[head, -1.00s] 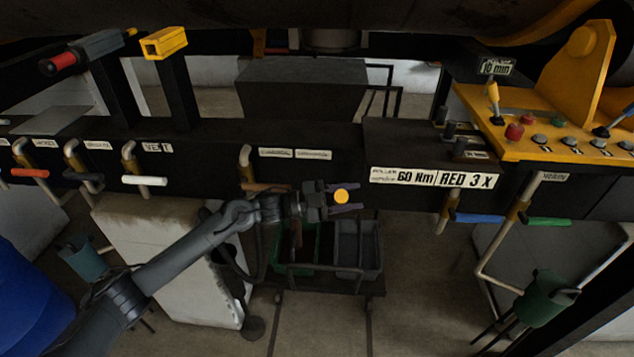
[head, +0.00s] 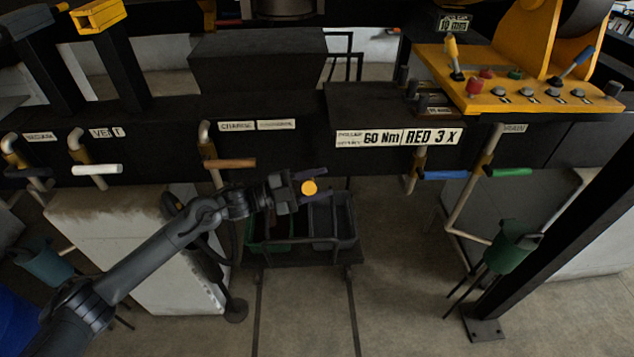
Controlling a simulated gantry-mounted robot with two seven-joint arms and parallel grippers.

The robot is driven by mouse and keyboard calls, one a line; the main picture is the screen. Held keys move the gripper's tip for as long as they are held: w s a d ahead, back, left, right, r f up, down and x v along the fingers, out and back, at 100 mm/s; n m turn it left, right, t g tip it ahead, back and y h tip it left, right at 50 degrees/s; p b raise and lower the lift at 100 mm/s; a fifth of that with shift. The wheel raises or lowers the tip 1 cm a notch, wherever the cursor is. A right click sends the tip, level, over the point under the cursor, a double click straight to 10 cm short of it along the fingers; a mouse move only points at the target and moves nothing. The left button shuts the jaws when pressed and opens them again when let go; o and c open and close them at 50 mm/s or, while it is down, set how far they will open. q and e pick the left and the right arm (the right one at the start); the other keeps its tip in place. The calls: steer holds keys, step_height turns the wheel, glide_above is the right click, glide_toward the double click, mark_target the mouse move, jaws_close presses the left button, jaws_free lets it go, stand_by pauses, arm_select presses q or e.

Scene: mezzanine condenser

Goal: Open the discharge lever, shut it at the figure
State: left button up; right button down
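Several levers hang on pipes along the dark beam. A brown-handled lever (head: 230,164) is under two small labels, of which I cannot read the wording surely. A white lever (head: 97,169) is by the VENT label (head: 107,132). A blue lever (head: 442,175) and a green lever (head: 508,172) are at the right. I cannot tell which is the discharge lever. My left gripper (head: 309,188) is open, below and right of the brown handle, apart from it. A yellow-orange disc shows between its fingers; I cannot tell whether it is part of the gripper. My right gripper is out of view.
A cart with bins (head: 335,243) stands below the gripper. A dark post (head: 555,225) slants at right.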

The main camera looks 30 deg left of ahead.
arm_select(q)
steer(key=shift+o, duration=1)
steer(key=v, duration=1.1)
steer(key=shift+d, duration=0.1)
stand_by(5.8)
